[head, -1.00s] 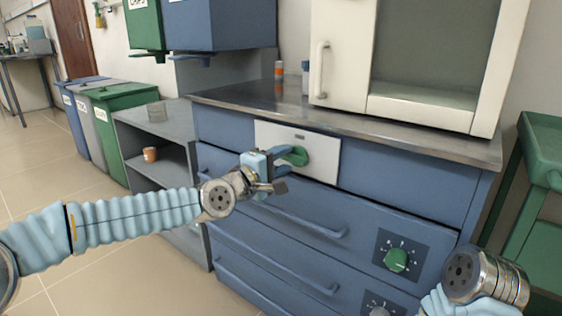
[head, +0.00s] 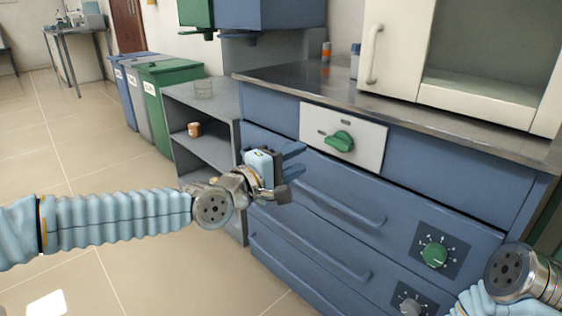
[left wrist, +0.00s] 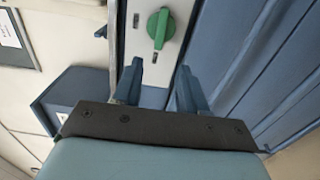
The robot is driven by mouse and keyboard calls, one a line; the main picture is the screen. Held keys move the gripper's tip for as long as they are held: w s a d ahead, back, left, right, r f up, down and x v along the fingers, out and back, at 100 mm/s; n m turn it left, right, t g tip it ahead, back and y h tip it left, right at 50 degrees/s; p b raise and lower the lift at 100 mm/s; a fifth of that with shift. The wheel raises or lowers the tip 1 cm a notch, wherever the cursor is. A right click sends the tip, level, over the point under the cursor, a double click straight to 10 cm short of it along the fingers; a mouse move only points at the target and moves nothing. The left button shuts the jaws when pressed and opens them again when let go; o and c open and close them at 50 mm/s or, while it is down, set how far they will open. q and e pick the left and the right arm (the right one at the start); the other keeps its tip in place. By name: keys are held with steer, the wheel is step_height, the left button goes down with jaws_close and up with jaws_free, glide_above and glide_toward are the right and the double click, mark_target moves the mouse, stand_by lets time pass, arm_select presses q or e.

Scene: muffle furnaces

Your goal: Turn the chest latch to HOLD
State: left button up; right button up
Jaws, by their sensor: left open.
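The chest latch is a green knob (head: 341,141) on a white plate (head: 372,150) at the top of the blue drawer chest. Its long grip lies roughly level, one end toward a small dark mark at the plate's left; another mark sits above it. Any lettering is too small to read. My left gripper (head: 295,162) is open and empty, in front of the chest, left of and below the knob and apart from it. In the left wrist view the knob (left wrist: 161,28) shows whole beyond the two blue fingers (left wrist: 160,82). My right gripper is out of frame; only its arm shows.
Below are drawers with bar handles (head: 335,205) and another green dial (head: 434,256). A white furnace (head: 398,50) stands on the metal top (head: 290,84). A grey shelf unit (head: 215,108) and bins (head: 165,105) stand left. The floor at left is clear.

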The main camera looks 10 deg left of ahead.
arm_select(q)
steer(key=p+v, duration=0.1)
steer(key=v, duration=0.2)
steer(key=shift+s+a+p, duration=0.15)
steer(key=shift+s+p, duration=0.15)
steer(key=shift+p, duration=0.1)
step_height(320, 180, down, 25)
steer(key=s+d+m+g+y+p, duration=0.2)
steer(key=s+d+m+g+p, duration=0.1)
steer(key=g+p, duration=0.35)
steer(key=s+a+f+m+g+y+p, duration=0.1)
steer(key=s+a+f+m+g+y, duration=0.1)
steer(key=s+f, duration=0.6)
steer(key=s+a+f+m+g+y+p, duration=0.2)
steer(key=s+a+f+m+g, duration=0.1)
steer(key=s+f, duration=0.6)
steer(key=shift+f+m+g, duration=0.6)
steer(key=shift+f+g, duration=0.1)
steer(key=shift+g, duration=0.45)
